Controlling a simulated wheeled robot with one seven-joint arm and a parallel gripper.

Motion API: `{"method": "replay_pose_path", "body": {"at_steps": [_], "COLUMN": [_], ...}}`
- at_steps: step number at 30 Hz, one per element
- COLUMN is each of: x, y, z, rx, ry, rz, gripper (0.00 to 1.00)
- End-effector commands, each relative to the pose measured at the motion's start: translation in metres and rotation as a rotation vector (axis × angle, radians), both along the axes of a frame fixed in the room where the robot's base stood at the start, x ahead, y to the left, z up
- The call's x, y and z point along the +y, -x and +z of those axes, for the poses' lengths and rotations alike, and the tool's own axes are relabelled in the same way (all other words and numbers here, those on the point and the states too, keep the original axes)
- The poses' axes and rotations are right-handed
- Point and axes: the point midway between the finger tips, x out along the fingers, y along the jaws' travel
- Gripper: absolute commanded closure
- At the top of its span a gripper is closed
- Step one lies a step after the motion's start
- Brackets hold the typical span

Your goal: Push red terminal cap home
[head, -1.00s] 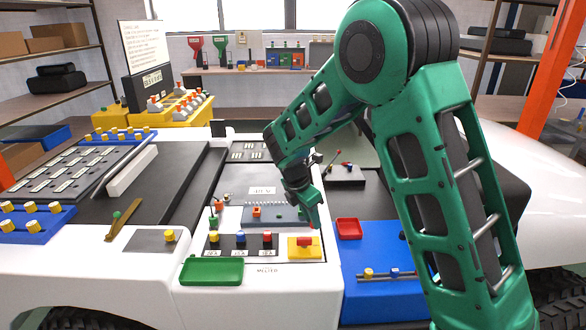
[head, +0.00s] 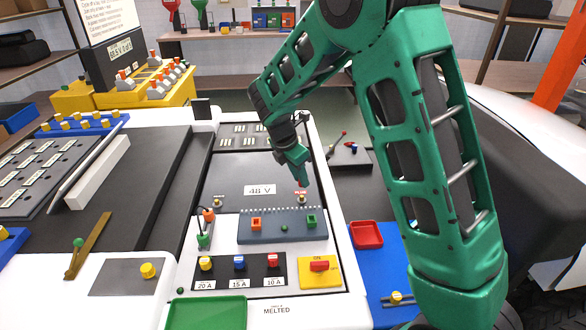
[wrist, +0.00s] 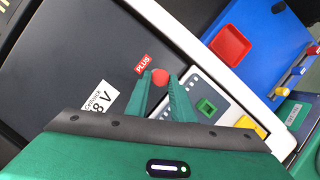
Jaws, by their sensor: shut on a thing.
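My gripper (head: 301,180) points down over the dark 48 V battery panel (head: 240,178), near its right edge. It is shut on the red terminal cap (wrist: 160,76), a small round red piece between the green fingertips in the wrist view. In the head view the cap (head: 302,189) shows as a bit of red under the fingers. A small brass-coloured PLUS post (head: 301,199) shows just below it; I cannot tell whether the cap touches it. The red PLUS label (wrist: 143,64) is beside the cap in the wrist view.
A slate strip (head: 270,226) with orange and green blocks lies in front of the post. Nearer are the fuse row (head: 238,275), a yellow switch plate (head: 334,279) and a green tray (head: 207,314). A red tray (head: 366,235) sits at right.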

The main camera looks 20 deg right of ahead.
Motion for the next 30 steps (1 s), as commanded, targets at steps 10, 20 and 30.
{"method": "replay_pose_path", "body": {"at_steps": [10,20,30], "x": [0.003,0.008,0.008], "y": [0.000,0.000,0.000], "z": [0.000,0.000,-0.020], "rx": [0.000,0.005,0.009], "ry": [0.000,0.002,0.003], "rz": [0.004,-0.008,-0.020], "gripper": [1.00,1.00,1.00]}}
